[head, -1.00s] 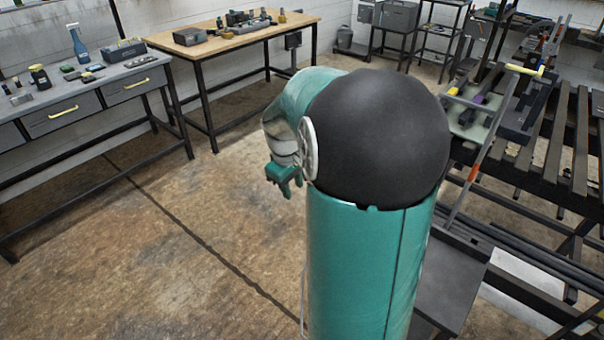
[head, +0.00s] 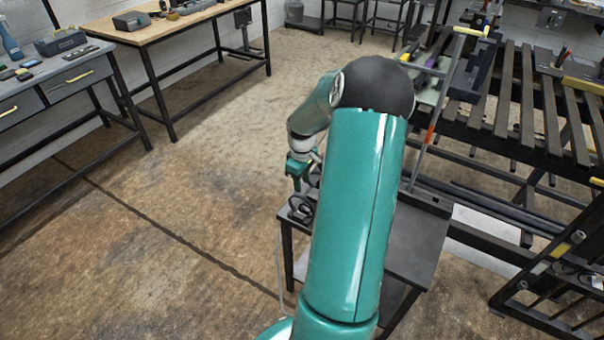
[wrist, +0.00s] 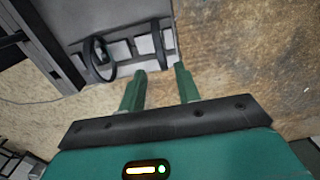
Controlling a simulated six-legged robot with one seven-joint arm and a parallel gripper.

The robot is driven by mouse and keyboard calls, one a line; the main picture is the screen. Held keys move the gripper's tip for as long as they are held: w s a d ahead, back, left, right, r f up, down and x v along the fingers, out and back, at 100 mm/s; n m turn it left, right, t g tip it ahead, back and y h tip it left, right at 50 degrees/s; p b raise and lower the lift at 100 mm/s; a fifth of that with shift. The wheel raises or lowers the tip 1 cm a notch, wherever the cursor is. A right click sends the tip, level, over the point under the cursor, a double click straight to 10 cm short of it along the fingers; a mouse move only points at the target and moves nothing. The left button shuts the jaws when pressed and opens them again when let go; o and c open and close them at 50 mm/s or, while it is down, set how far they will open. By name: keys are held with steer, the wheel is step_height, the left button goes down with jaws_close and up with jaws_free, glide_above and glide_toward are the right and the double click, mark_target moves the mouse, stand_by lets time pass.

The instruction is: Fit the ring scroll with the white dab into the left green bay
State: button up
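My gripper (head: 298,180) hangs over the left edge of a small dark stand. In the wrist view my gripper (wrist: 160,84) shows two green fingers apart with nothing between them. A black ring-shaped scroll (wrist: 101,59) lies beyond the left finger, on or against a grey surface. Another dark curved piece (wrist: 159,42) is to its right. In the head view a dark ring piece (head: 300,208) shows just below my gripper. I cannot make out a white dab on any piece. I cannot identify the left green bay.
The small dark stand (head: 418,248) is partly hidden by my arm. A slatted black bench (head: 520,110) and a dark rack (head: 560,270) stand at the right. Workbenches (head: 165,30) line the back left. The floor (head: 150,220) at left is clear.

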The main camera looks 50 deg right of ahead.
mark_target(302, 196)
steer(key=shift+f, duration=3.75)
jaws_close()
steer(key=shift+r, duration=1.6)
step_height(302, 196, up, 9)
steer(key=shift+w+f, duration=0.1)
